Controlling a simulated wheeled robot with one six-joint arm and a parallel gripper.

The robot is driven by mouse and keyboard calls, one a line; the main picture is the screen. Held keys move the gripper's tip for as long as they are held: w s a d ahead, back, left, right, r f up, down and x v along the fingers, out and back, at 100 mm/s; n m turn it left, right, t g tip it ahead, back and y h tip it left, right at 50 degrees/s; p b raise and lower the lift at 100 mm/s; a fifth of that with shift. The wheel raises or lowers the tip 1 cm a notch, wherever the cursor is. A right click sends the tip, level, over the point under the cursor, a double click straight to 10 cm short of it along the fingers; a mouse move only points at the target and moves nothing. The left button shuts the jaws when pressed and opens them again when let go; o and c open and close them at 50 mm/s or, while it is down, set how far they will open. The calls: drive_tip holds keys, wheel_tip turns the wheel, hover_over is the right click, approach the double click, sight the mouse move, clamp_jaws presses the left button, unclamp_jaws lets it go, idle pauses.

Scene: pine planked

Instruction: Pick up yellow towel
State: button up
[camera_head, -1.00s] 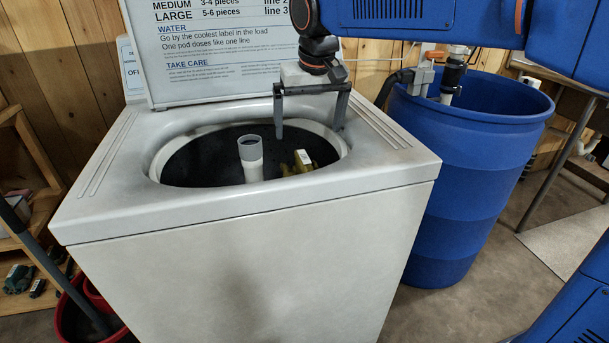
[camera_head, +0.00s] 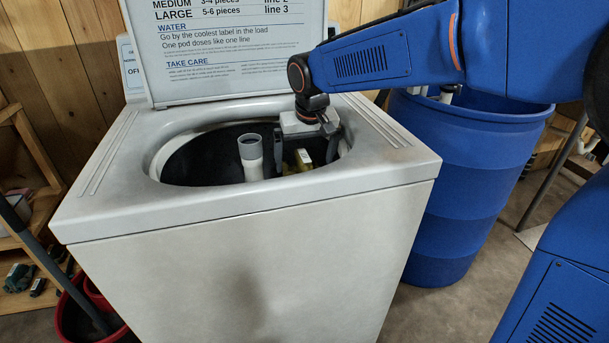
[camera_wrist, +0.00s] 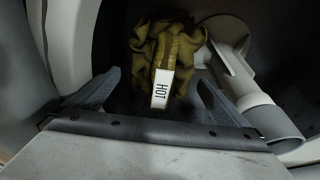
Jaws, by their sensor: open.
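The yellow towel (camera_wrist: 180,50) lies crumpled inside the washer tub, with a white tag reading "HOT" (camera_wrist: 161,88). In the head view only a small part of the towel (camera_head: 293,167) shows past the tub rim and my gripper. My gripper (camera_head: 304,160) reaches down through the tub opening at its right side. In the wrist view my gripper (camera_wrist: 158,88) is open, with one finger on each side of the tag and the towel just beyond the fingertips. I cannot tell whether a finger touches the cloth. The towel's underside is hidden.
The white top-loading washer (camera_head: 240,270) has its lid (camera_head: 230,50) raised behind the opening. A grey-white agitator post (camera_head: 250,157) stands in the tub just left of my gripper; it also shows in the wrist view (camera_wrist: 250,95). A blue barrel (camera_head: 455,190) stands at the right.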

drive_tip(key=x, duration=0.4)
drive_tip(key=shift+w+f, duration=0.1)
drive_tip(key=c, duration=1)
drive_tip(key=shift+c, duration=0.2)
